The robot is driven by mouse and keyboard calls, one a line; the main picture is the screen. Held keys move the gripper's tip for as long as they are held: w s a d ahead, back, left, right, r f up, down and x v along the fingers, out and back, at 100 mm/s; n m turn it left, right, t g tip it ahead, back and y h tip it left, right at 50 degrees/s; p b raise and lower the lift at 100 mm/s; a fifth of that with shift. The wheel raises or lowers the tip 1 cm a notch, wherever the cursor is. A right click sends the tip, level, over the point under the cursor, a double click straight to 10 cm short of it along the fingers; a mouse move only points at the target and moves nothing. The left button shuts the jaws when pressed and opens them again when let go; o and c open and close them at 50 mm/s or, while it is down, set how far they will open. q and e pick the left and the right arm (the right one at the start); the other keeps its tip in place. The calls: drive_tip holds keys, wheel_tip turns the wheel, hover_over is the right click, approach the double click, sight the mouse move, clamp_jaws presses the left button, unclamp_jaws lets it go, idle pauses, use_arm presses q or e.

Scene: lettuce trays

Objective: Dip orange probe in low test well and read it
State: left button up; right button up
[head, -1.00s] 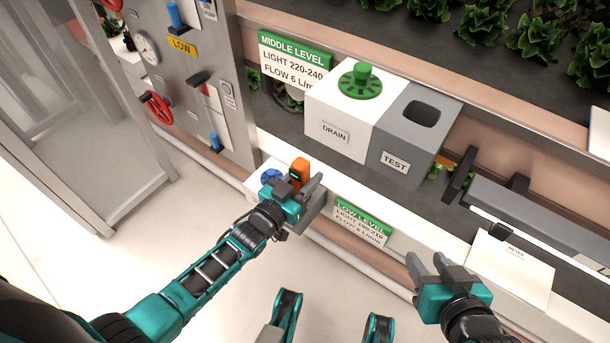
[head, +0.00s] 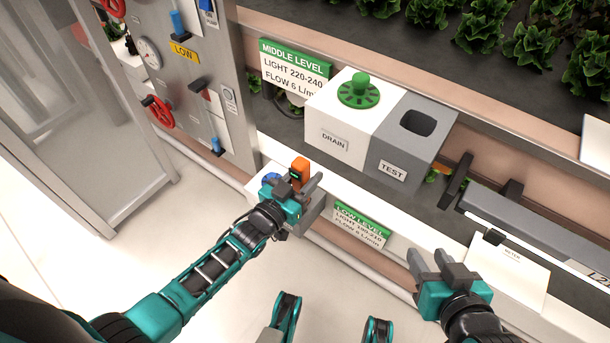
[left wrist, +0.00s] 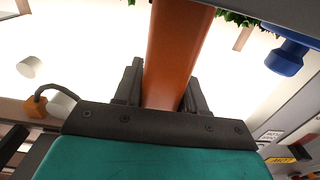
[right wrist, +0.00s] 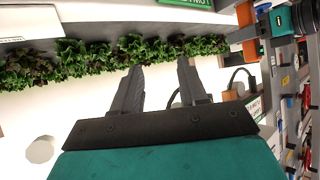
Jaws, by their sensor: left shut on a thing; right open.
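The orange probe (head: 299,171) stands roughly upright in my left gripper (head: 306,193). In the left wrist view the orange probe (left wrist: 175,55) fills the gap between the two dark fingers. Below and behind this gripper is a low-level box with a blue knob (head: 272,179) and a grey part (head: 307,216) at its right. My gripper hides most of this box, and I cannot see its well opening or whether the probe tip is in it. The probe's small dark screen faces the head camera but is too small to read. My right gripper (head: 429,262) is open and empty.
A larger box above has a white drain part (head: 333,138) with a green knob and a grey test part (head: 396,170) with a dark opening. A green low-level sign (head: 362,225) hangs below. A white meter card (head: 505,275) lies at right. A valve panel (head: 190,90) stands left.

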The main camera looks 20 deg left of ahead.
sight(305, 159)
use_arm(q)
wheel_tip(305, 159, up, 3)
drive_tip(key=shift+f+p, duration=0.15)
drive_tip(key=shift+p, duration=0.85)
wheel_tip(305, 159, up, 3)
drive_tip(key=shift+f+p, duration=0.2)
drive_tip(key=shift+p, duration=1.05)
drive_tip(key=shift+r+p, duration=0.35)
use_arm(e)
drive_tip(key=shift+s+d+r+h, duration=0.15)
drive_tip(key=shift+s+d+r, duration=0.15)
drive_tip(key=shift+d+r, duration=0.2)
drive_tip(key=shift+s+d+r+h, duration=0.15)
drive_tip(key=shift+s+d+r, duration=0.1)
drive_tip(key=shift+d+r, duration=0.25)
drive_tip(key=shift+a, duration=0.1)
use_arm(q)
drive_tip(key=shift+s+f, duration=0.1)
use_arm(e)
drive_tip(key=shift+s, duration=0.1)
